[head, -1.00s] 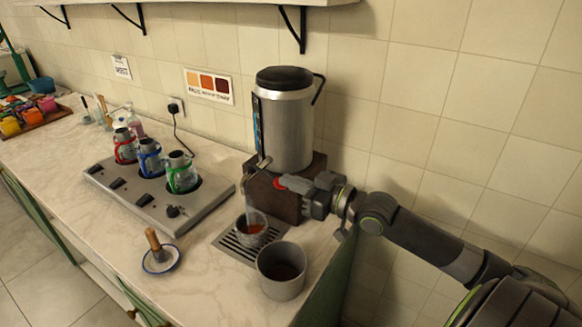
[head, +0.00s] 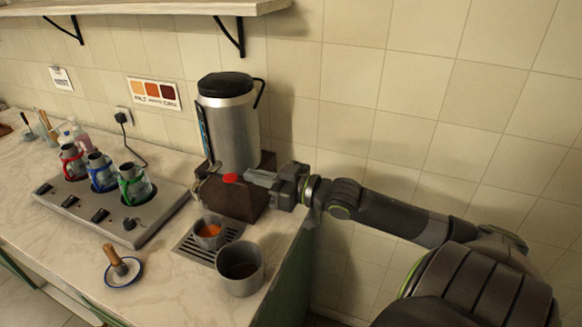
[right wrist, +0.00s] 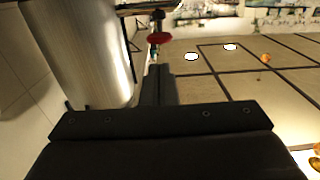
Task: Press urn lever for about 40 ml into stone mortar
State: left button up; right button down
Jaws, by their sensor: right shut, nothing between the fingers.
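The metal urn (head: 232,135) with a black lid stands on a dark brown block against the tiled wall. Its red lever knob (head: 230,178) is at the front, and it also shows in the right wrist view (right wrist: 160,38) just beyond my fingertips. My right gripper (head: 252,178) is shut and empty, its tips close to the knob; I cannot tell if they touch it. The small grey stone mortar (head: 204,243) stands on the drip grille below the spout with orange-brown contents. No stream into it is visible. My left gripper is out of view.
A larger grey pot (head: 240,281) with a dark inside stands in front of the drip grille (head: 190,249). A heater (head: 150,222) with three collared pots is at left. A wooden-handled tool (head: 115,259) stands on a small plate (head: 131,277).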

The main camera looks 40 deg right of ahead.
jog(key=p+v, duration=0.4)
jog(key=v, duration=0.3)
jog(key=shift+f, duration=0.5)
jog(key=shift+d, duration=0.1)
dwell(0.4)
